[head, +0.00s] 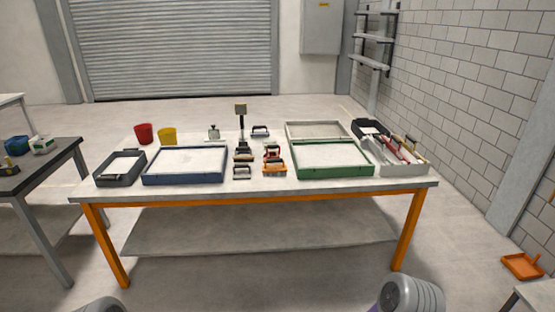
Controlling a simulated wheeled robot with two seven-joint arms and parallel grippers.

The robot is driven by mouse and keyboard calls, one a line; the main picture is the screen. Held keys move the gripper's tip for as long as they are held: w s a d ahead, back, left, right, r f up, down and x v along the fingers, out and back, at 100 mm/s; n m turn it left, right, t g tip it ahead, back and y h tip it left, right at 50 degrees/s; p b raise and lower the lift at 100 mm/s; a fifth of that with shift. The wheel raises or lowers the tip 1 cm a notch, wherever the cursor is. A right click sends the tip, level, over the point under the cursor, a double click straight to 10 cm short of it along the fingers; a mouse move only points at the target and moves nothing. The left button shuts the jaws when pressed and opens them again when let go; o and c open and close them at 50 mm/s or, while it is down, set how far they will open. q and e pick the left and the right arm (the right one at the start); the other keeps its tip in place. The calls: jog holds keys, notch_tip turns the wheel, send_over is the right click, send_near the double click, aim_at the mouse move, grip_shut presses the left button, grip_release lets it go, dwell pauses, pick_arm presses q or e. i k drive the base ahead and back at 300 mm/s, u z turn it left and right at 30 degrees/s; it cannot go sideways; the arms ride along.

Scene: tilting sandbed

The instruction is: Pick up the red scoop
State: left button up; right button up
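A red tool (391,147), which looks like the red scoop, lies in a light grey crate (402,171) at the right end of the table. It lies among other long tools with pale handles, and its exact shape is too small to tell. Neither of my grippers is in view. Only rounded grey parts of my arms show at the bottom edge, well short of the table.
The table (255,188) has orange legs. On it stand a blue-framed sandbed (184,179), a green-framed sandbed (335,172), a dark tray (104,181), a red bucket (144,132) and a yellow bucket (168,136). Several hand tools fill the middle. An orange pan (522,267) lies low at right.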

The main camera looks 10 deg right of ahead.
aim_at(272, 153)
jog(key=z, duration=0.7)
jog(key=i, duration=1.35)
jog(key=u, duration=0.3)
jog(key=i, duration=1.1)
jog(key=u, duration=1.05)
